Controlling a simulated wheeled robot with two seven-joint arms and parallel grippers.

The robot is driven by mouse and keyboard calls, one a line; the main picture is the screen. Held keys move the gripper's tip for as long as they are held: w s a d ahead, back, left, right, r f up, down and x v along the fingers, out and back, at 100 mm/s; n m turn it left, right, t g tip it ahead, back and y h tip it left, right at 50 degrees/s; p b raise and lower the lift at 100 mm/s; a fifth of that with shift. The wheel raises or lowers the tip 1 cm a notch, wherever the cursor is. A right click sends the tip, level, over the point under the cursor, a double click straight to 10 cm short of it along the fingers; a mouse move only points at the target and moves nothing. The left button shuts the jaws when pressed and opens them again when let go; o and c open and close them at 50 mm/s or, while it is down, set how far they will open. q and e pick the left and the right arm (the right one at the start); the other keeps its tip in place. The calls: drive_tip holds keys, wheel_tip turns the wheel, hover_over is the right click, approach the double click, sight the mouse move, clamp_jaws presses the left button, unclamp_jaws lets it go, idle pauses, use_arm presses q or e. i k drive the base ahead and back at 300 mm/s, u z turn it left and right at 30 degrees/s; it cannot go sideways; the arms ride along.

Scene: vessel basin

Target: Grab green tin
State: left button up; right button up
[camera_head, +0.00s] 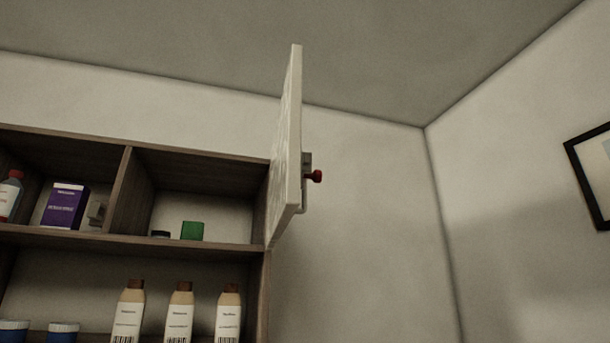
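The green tin (192,231) is a small green block-like thing in the upper right compartment of the wooden wall cabinet (190,246). It stands on the shelf floor, right of a small dark low object (160,234). Its lower edge is partly hidden by the shelf's front edge. Neither of my grippers is in view.
A white cabinet door (290,140) with a red knob (314,176) stands open at the compartment's right side. A purple box (64,205) and a bottle (11,195) stand in the compartment to the left. Several bottles (179,315) stand below. A framed picture (574,160) hangs at right.

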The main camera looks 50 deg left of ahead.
sight(191, 231)
drive_tip(key=i, duration=0.6)
drive_tip(key=u, duration=2.3)
